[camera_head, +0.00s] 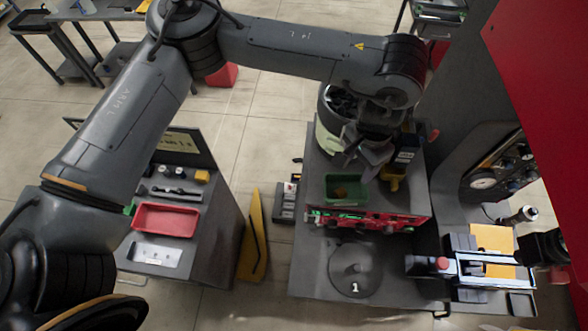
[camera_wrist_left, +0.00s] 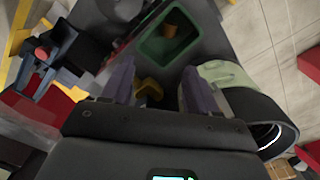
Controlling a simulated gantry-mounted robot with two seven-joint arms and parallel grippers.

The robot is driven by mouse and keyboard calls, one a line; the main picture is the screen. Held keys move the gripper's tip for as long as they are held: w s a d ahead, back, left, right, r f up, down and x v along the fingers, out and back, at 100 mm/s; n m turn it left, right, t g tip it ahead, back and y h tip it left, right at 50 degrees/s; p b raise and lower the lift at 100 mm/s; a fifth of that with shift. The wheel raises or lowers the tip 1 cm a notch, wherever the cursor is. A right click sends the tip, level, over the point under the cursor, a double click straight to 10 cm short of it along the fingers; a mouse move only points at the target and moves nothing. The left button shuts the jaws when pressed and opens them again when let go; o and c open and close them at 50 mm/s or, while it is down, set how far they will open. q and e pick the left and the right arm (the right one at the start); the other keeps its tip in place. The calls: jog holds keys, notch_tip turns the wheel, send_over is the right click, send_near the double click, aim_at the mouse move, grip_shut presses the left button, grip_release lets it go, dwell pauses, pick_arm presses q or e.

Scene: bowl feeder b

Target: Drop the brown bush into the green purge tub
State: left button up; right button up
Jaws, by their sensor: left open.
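The green purge tub (camera_head: 331,201) stands on the grey machine top in the head view. A small brown piece, which looks like the brown bush (camera_head: 341,192), lies inside it. In the left wrist view the tub (camera_wrist_left: 147,48) is beyond the fingertips, with the brown bush (camera_wrist_left: 170,29) against its far side. My left gripper (camera_head: 368,170) is over the machine top, just right of the tub. Its two fingers (camera_wrist_left: 155,85) are apart with nothing held between them.
The round bowl feeder (camera_head: 328,138) stands behind the tub, close to my left wrist. A side table with a red tray (camera_head: 190,221) stands left.

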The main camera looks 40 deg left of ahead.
pick_arm(q)
jog(key=s+d+f+m+h, duration=0.3)
jog(key=s+d+f+m, duration=0.1)
jog(key=d, duration=0.6)
jog(key=s+d+f+m+h, duration=0.3)
jog(key=s+d+f+m, duration=0.1)
jog(key=d, duration=0.5)
jog(key=s+d+r+t+h, duration=0.4)
jog(key=d+r+h, duration=0.15)
jog(key=d, duration=0.55)
jog(key=w+a+f+n+t+y, duration=0.1)
jog(key=w+a+n+t+y, duration=0.15)
jog(key=a, duration=0.55)
jog(key=w+a+f+n+t+y, duration=0.1)
jog(key=a+f+n+t+y, duration=0.2)
jog(key=a, duration=0.5)
jog(key=s+a+f+n+g+y, duration=0.1)
jog(key=s+a+f+g+y, duration=0.1)
jog(key=s+a, duration=0.3)
jog(key=s+a+f+n+g+y, duration=0.1)
jog(key=s+a+f+g+y, duration=0.1)
jog(key=s+a+f, duration=0.3)
jog(key=s+a+f+n+g+y, duration=0.1)
jog(key=s+a+f+g+y, duration=0.1)
jog(key=a, duration=0.9)
jog(key=s+f, duration=0.1)
jog(key=s, duration=0.1)
jog(key=shift+s+a+f, duration=0.3)
jog(key=shift+s+f, duration=0.1)
